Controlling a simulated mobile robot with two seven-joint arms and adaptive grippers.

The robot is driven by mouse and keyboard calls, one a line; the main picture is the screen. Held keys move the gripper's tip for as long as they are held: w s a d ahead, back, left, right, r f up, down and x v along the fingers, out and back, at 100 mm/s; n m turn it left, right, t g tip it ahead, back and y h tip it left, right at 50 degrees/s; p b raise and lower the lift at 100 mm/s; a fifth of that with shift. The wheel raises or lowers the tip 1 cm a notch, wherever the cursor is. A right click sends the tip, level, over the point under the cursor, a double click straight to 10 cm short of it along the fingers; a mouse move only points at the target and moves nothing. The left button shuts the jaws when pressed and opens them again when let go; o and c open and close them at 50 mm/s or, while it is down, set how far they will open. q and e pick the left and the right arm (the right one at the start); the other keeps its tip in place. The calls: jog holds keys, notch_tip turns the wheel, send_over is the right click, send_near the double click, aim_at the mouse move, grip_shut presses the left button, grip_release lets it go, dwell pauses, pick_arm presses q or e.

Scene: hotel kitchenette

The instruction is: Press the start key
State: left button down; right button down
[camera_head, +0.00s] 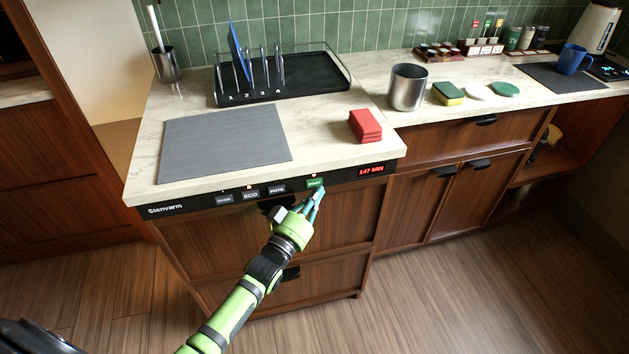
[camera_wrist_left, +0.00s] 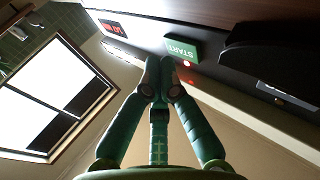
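The green start key (camera_head: 315,183) is on the dark control strip along the counter's front edge, and its START label shows in the left wrist view (camera_wrist_left: 182,48). My left gripper (camera_head: 317,192) is just in front of and below the key. In the left wrist view its fingertips (camera_wrist_left: 161,62) are together with nothing between them, close to the key; I cannot tell whether they touch it. A red display (camera_head: 371,170) reading 147 MIN is right of the key. My right gripper is not in view.
Other keys, including ECO (camera_head: 250,196) and POTS (camera_head: 277,190), lie left on the strip. A dark handle (camera_head: 278,204) sits below it. The floor in front is clear.

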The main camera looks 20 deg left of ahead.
pick_arm(q)
jog(key=shift+s+d, duration=0.1)
jog(key=shift+s, duration=0.05)
jog(key=s+d+p, duration=0.1)
jog(key=s, duration=0.1)
jog(key=s+d+p, duration=0.1)
jog(key=s, duration=0.1)
jog(key=shift+d, duration=0.35)
dwell(0.8)
jog(key=s+a+f+g+y, duration=0.1)
jog(key=s+f+g, duration=0.55)
jog(key=f, duration=0.85)
jog(key=s+a+f+g+y, duration=0.1)
jog(key=s+f+g, duration=0.2)
jog(key=s+f, duration=0.85)
jog(key=s+a+f+g, duration=0.1)
jog(key=s+f+g, duration=0.2)
jog(key=s, duration=0.6)
jog(key=s+a+f+m+g+y, duration=0.1)
jog(key=s+a+f+g, duration=0.1)
jog(key=s+f, duration=0.6)
jog(key=s+a+f+m+g, duration=0.1)
jog(key=s+f+g, duration=0.3)
jog(key=s, duration=0.6)
jog(key=shift+s+a+f+y, duration=0.35)
jog(key=shift+f+y, duration=0.05)
jog(key=shift+f, duration=0.55)
